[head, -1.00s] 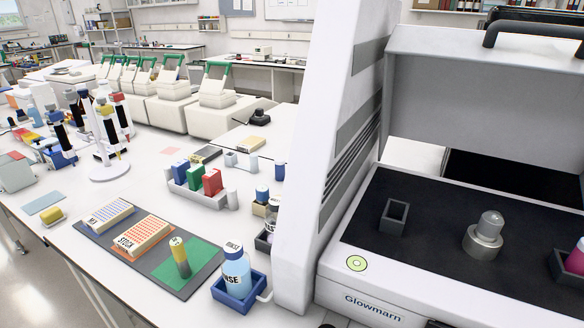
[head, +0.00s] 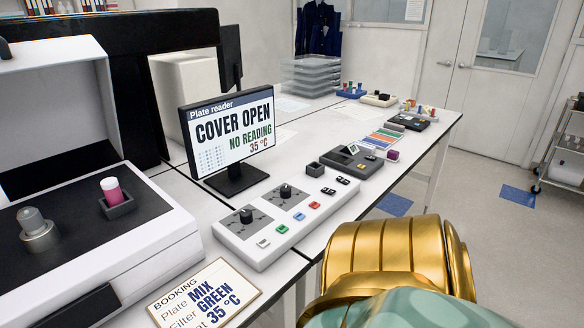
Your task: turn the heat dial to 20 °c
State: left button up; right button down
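A pale control panel (head: 285,218) lies on the bench and carries two black dials. The nearer dial is at the left (head: 246,216) and the farther dial (head: 285,191) is up and to the right. Their scale marks are too small to read, so I cannot tell which is the heat dial. The plate reader screen (head: 232,133) behind the panel reads "COVER OPEN", "NO READING" and "35 °C". A booking card (head: 205,297) in front reads "Plate MIX", "Filter GREEN" and "35 °C". A gold arm part of mine shows at lower right; neither gripper is in view.
Several coloured buttons (head: 297,218) line the panel's front edge. The open plate reader (head: 95,262) at left holds a pink-filled vial (head: 112,190) in a dark holder. A grey device (head: 352,160) stands beyond the panel. Open floor lies right of the bench.

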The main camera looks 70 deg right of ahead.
aim_at(286, 192)
jog(key=z, duration=2.2)
jog(key=l, duration=0.1)
